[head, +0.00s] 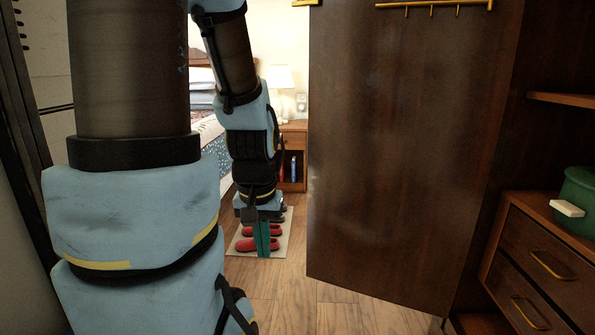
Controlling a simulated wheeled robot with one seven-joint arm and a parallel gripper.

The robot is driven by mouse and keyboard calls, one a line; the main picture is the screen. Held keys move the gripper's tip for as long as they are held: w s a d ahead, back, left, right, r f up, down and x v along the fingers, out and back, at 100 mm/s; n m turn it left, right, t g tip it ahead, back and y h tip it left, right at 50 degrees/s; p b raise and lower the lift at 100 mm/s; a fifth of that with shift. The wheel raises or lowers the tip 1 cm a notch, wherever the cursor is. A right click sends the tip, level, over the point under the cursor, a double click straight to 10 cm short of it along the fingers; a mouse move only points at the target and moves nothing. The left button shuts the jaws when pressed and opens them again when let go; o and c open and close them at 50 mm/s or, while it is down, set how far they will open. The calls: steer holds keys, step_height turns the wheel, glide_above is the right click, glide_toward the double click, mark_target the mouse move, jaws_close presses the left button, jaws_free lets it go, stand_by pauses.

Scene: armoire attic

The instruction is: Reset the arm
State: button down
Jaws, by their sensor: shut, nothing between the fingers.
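My arm fills the left of the head view, in pale blue and dark sections, and hangs down through the middle left. My gripper (262,252) is at its lower end, pointing down. Its two teal fingers are together with nothing visible between them. In the picture it overlaps red slippers (244,245) on a pale mat (283,246) behind it. I cannot tell the exact distance between them. The arm hides part of the bed and the room behind.
A large dark wooden door (400,150) stands open just right of my gripper. Drawers (545,262) and a green pot (578,195) are at the far right. A bed (205,125), a nightstand (293,135) and a lamp (282,80) stand behind. Wooden floor (290,290) shows clear below the gripper.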

step_height(320, 180, up, 29)
steer(key=p, duration=2.7)
steer(key=shift+f, duration=0.2)
